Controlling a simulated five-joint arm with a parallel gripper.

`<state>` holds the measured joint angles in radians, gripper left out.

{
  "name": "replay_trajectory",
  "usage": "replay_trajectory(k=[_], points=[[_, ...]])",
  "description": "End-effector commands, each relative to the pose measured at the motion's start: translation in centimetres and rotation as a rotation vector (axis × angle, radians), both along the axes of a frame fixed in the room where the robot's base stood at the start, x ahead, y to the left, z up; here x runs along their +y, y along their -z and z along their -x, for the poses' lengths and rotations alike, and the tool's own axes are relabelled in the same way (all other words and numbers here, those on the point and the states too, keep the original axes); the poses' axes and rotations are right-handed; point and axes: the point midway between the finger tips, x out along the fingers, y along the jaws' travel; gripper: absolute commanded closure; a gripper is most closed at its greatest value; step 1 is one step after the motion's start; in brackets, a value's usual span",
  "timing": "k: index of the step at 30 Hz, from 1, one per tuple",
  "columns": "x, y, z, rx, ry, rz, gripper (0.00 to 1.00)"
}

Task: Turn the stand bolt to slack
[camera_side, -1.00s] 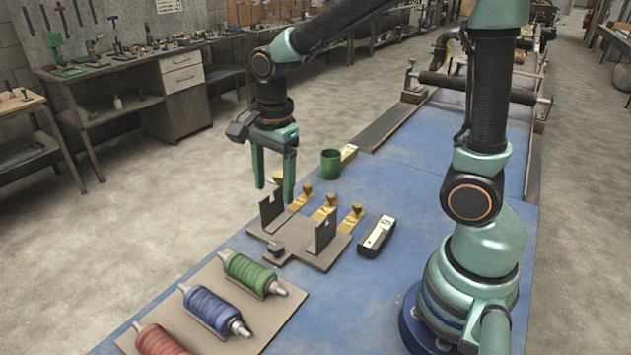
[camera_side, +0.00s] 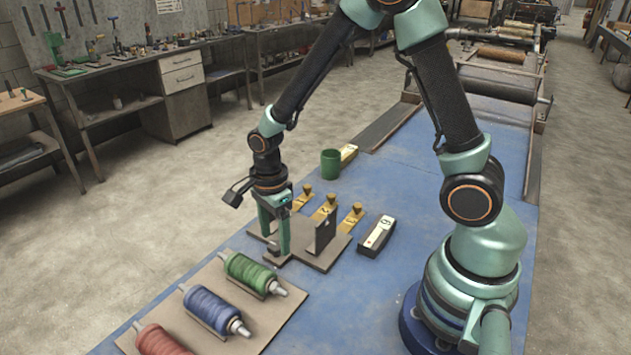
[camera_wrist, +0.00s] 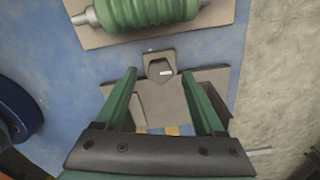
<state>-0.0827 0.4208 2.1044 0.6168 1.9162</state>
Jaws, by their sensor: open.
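The stand (camera_side: 322,262) is a brown base plate with upright plates on the blue bench; one upright (camera_side: 325,232) shows clearly, the other is mostly hidden by my gripper. The stand bolt (camera_wrist: 160,70) is a dark head with a small white mark, on a tab at the stand's end nearest the spools. My gripper (camera_side: 275,243) is low over that end, pointing down. In the wrist view its open fingers (camera_wrist: 160,76) appear on either side of the bolt, with gaps; I cannot tell whether the tips are down at the head's height. In the side view the fingers largely hide the bolt.
A board with green (camera_side: 249,272), blue (camera_side: 212,309) and red (camera_side: 160,341) spools lies close in front of the stand. Brass pieces (camera_side: 325,209) and a dark meter (camera_side: 376,236) lie beside it. A green cup (camera_side: 331,162) stands behind.

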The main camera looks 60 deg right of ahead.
Motion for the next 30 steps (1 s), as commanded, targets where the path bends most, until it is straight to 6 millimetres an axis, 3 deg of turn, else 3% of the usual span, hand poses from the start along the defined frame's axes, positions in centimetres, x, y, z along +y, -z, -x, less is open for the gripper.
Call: replay_trajectory(k=[6,14,18,20,30], points=[[0.0,1.15,0.0,0.0,0.0,0.0,0.29],[0.0,1.19,-0.01,-0.001,0.0,0.0,0.29],[0.0,1.18,-0.01,-0.001,0.0,0.0,0.83],[0.0,1.18,-0.01,-0.001,0.0,0.0,1.0],[0.0,1.16,-0.02,-0.001,-0.039,0.0,1.0]])
